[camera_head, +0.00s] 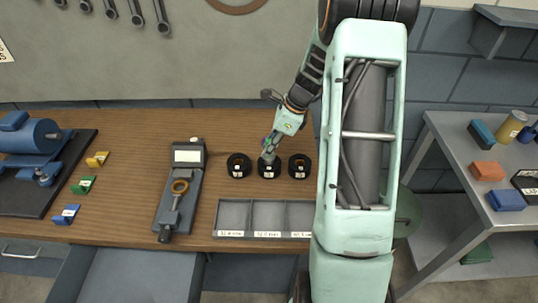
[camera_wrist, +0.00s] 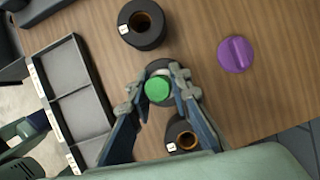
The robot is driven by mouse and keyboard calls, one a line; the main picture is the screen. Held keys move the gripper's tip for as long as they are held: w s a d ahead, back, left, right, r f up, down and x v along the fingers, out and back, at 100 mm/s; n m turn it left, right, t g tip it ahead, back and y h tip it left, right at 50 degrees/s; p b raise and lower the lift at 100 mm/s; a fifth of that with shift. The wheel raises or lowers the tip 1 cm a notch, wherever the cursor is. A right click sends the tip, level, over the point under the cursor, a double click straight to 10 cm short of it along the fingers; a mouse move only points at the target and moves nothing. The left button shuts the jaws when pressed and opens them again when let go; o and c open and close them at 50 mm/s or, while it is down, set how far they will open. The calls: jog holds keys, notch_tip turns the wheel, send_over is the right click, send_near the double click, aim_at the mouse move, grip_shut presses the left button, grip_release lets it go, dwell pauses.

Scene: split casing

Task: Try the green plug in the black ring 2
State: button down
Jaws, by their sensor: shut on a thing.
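My gripper (camera_head: 269,156) points down over the middle of three black rings. Its fingers (camera_wrist: 159,92) are shut on the green plug (camera_wrist: 158,88), whose round green top shows between them in the wrist view. The middle black ring (camera_head: 269,171) is directly beneath the plug; its dark rim (camera_wrist: 160,65) shows past the fingers. I cannot tell whether the plug is inside the bore or just above it. The other black rings, left (camera_head: 239,166) and right (camera_head: 299,167), stand apart on either side, with copper-coloured bores and white labels too small to read surely.
A purple plug (camera_wrist: 235,54) lies on the wooden bench near the rings. A grey three-compartment tray (camera_head: 265,236) with labels is at the bench's front edge, its compartments empty. A gauge (camera_head: 180,185) holding a bronze ring stands to the left. Bare wood lies between the gauge and rings.

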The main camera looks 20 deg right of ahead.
jog(key=shift+r, duration=0.25)
jog(key=shift+r+p, duration=0.8)
jog(key=shift+r, duration=0.2)
jog(key=shift+r+p, duration=1.7)
jog(key=shift+r, duration=0.2)
